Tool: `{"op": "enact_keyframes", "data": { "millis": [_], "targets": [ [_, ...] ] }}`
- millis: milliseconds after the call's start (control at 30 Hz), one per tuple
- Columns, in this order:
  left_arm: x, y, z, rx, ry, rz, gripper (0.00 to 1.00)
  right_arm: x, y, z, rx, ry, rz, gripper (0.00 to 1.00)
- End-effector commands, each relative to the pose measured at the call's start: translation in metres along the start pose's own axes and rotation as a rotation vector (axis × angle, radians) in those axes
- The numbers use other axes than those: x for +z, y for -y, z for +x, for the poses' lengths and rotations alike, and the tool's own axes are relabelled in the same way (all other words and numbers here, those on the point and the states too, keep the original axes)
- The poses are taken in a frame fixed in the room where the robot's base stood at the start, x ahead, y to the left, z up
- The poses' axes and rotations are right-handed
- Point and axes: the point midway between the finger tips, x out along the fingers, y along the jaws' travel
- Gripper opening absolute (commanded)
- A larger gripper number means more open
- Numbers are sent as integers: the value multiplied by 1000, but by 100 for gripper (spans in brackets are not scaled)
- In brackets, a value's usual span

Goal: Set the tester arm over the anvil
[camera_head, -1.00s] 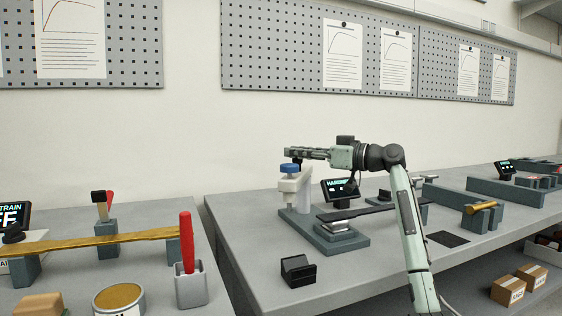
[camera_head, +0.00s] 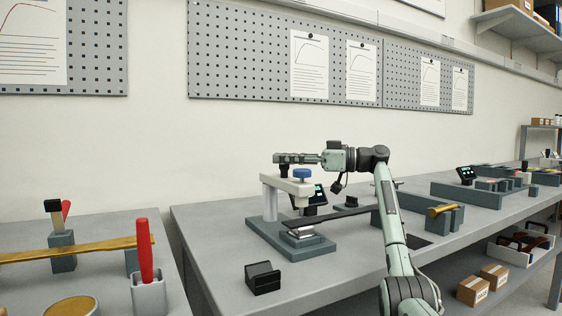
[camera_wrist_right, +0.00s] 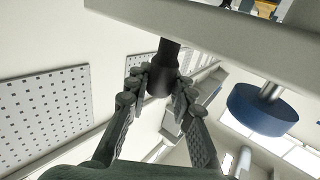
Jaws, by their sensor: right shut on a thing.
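The hardness tester stands on the right-hand bench, with a pale post (camera_head: 270,203) on a grey base (camera_head: 262,235). Its pale tester arm (camera_head: 286,187) reaches rightward from the post and carries a blue knob (camera_head: 302,174). The knob end appears roughly above the anvil (camera_head: 303,236), but the exact alignment cannot be told. My right gripper (camera_head: 279,158) is above the arm. In the right wrist view it is shut on a black peg (camera_wrist_right: 161,72) that joins the pale arm (camera_wrist_right: 210,35); the blue knob (camera_wrist_right: 262,110) is beside it. My left gripper is out of view.
A long dark bar (camera_head: 345,217) lies by the anvil. A dark display (camera_head: 312,197) stands behind the tester. A black block (camera_head: 263,278) sits at the bench's front left. Grey blocks (camera_head: 440,216) stand to the right. A gap separates the left bench (camera_head: 190,310).

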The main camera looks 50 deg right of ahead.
Motion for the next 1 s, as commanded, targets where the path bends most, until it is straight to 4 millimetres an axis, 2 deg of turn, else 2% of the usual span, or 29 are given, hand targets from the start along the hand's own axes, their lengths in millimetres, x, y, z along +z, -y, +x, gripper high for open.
{"op": "enact_keyframes", "data": {
  "millis": [500, 533, 667, 700, 1000],
  "targets": [
    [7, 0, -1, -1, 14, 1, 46, 1, -2, -2, 4, 5, -1, 0],
    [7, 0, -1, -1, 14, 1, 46, 1, -2, -2, 4, 5, -1, 25],
    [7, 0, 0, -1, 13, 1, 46, 1, -2, -2, 3, 3, 0, 41],
    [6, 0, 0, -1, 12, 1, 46, 1, -2, -2, 3, 3, 0, 44],
    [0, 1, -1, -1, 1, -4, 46, 0, -1, -3, 2, 2, 0, 44]
  ]
}}
